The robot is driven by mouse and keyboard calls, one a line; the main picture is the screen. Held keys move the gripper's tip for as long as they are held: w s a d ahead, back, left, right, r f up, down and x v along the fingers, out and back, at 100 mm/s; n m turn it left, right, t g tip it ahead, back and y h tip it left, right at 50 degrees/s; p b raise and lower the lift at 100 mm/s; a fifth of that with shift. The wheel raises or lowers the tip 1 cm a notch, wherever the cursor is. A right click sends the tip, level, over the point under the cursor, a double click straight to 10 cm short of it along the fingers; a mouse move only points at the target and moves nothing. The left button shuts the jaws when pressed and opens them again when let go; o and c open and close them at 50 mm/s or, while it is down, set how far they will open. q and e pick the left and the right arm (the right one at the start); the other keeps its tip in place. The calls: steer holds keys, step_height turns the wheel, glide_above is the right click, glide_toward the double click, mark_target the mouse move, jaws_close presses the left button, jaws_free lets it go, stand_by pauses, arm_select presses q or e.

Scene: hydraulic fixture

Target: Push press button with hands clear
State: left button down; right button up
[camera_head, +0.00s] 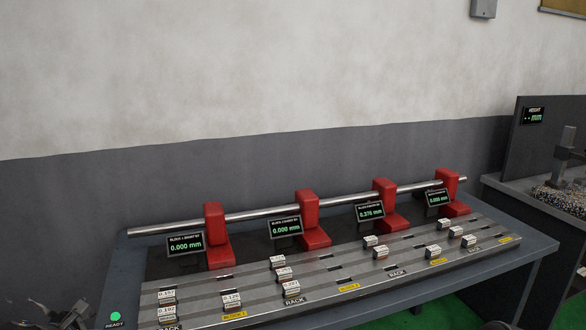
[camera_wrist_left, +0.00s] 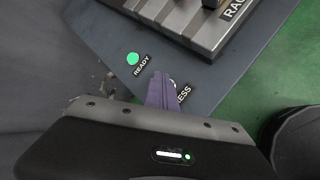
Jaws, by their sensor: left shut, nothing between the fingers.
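The press button is mostly hidden in the left wrist view. A pale curved edge shows beside my left gripper (camera_wrist_left: 161,78), next to a partly covered label (camera_wrist_left: 184,93) reading "ESS". My left gripper's purple fingers are together and empty, over that part of the bench corner. I cannot tell whether they touch the button. The round green READY light (camera_wrist_left: 133,59) is lit just beyond the fingertips; it also shows in the head view (camera_head: 115,316). Red blocks (camera_head: 215,236) stand along a steel bar (camera_head: 256,214) in the head view. My right gripper is out of view.
Small displays (camera_head: 184,246) by the red blocks read 0.000 mm, except one reading 0.376 mm. Small labelled pieces (camera_head: 231,299) sit in the rack (camera_head: 205,308). Another bench (camera_head: 505,185) stands at right.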

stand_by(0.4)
arm_select(q)
steer(key=shift+s+f+b, duration=0.1)
steer(key=shift+f+b, duration=0.35)
steer(key=shift+r+p, duration=0.25)
steer(key=shift+p, duration=0.1)
stand_by(0.4)
step_height(320, 180, up, 6)
steer(key=p, duration=0.5)
steer(key=shift+r+p, duration=0.15)
steer(key=shift+p, duration=0.2)
